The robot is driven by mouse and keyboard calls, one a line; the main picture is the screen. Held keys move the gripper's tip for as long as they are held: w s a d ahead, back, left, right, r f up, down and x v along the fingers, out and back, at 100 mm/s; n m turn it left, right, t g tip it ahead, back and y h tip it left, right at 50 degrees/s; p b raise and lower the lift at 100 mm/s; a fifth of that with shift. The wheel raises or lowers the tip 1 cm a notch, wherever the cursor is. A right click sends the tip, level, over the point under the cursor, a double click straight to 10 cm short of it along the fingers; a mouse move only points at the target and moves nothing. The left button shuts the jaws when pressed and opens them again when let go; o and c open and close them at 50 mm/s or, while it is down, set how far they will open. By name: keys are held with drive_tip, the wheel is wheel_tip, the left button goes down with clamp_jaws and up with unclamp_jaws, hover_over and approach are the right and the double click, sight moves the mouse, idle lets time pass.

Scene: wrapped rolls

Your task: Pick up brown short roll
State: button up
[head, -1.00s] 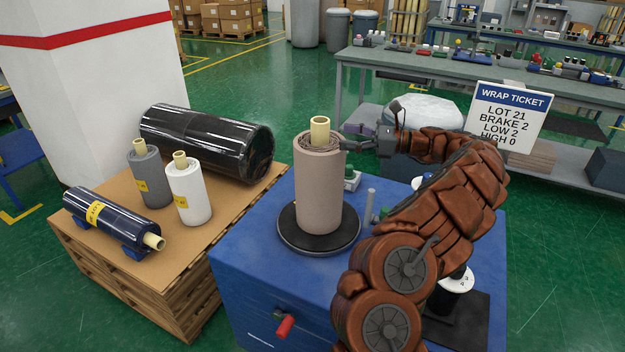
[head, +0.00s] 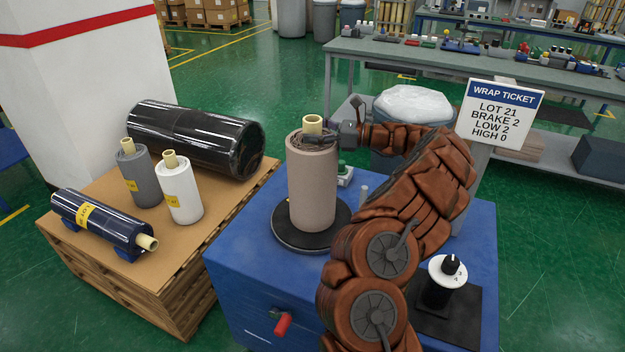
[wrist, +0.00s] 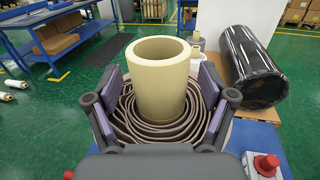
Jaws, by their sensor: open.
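The brown short roll (head: 312,185) stands upright on a round black turntable (head: 285,233) on the blue machine. A pale core tube (head: 313,124) sticks up from its top. My gripper (head: 322,135) is at the roll's top, reaching in from the right. Gaps show between the pads and the tube. The roll's wound brown layers (wrist: 150,135) lie below the fingers.
Left of the machine a pallet (head: 215,235) holds a large black wrapped roll (head: 195,138), a grey roll (head: 138,178), a white roll (head: 180,192) and a dark blue roll (head: 100,220).

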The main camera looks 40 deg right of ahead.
drive_tip(key=shift+c, duration=0.3)
clamp_jaws()
idle(0.4)
